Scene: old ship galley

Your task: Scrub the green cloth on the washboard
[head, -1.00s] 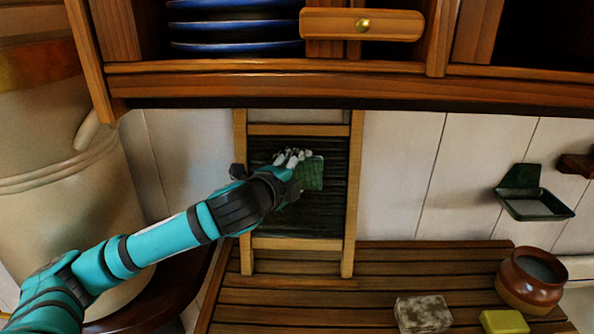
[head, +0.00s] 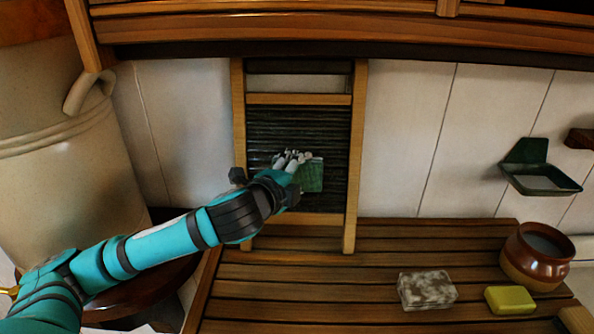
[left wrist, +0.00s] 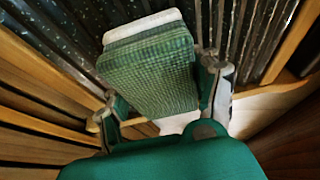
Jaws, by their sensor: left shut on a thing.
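The washboard has a wooden frame (head: 356,150) and a dark ribbed panel (head: 325,125); it leans upright against the wall on the slatted counter. My left gripper (head: 296,160) is in front of the panel's lower half. It is shut on the green cloth (head: 310,176), which looks like a checked pad. In the left wrist view the cloth (left wrist: 150,72) sits between the two fingers, with a pale band along its far edge, close against the dark ribs (left wrist: 240,30). Whether it touches the ribs is hard to tell. My right gripper is not in view.
A mottled block (head: 427,290), a yellow-green bar (head: 510,299) and a brown pot (head: 538,258) stand on the slatted counter (head: 320,285) at right. A green wall dish (head: 541,178) hangs above. A large cream crock (head: 60,160) stands at left. A wooden shelf overhangs the top.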

